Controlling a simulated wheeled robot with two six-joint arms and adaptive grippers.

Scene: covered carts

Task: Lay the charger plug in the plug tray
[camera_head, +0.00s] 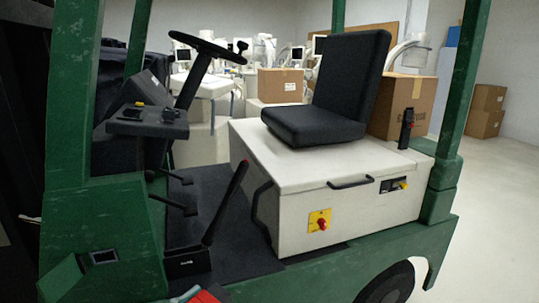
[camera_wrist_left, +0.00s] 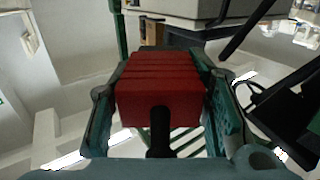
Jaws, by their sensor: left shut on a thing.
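The charger plug (camera_wrist_left: 160,98) is a ridged red block with a black cable or stem at its near side. It fills the space between the teal fingers of my left gripper (camera_wrist_left: 162,62) in the left wrist view. The gripper is shut on it. In the head view only a bit of the red plug (camera_head: 203,297) shows at the bottom edge, in front of the cart's footwell. I cannot make out the plug tray for certain in either view. My right gripper is not in view.
A green cart (camera_head: 110,225) has a white box (camera_head: 330,195) topped by a black seat (camera_head: 325,100). A black lever with a red tip (camera_head: 228,200) rises from the footwell. A steering wheel (camera_head: 210,45) and green posts stand around. Cardboard boxes (camera_head: 410,100) are behind; floor at right is clear.

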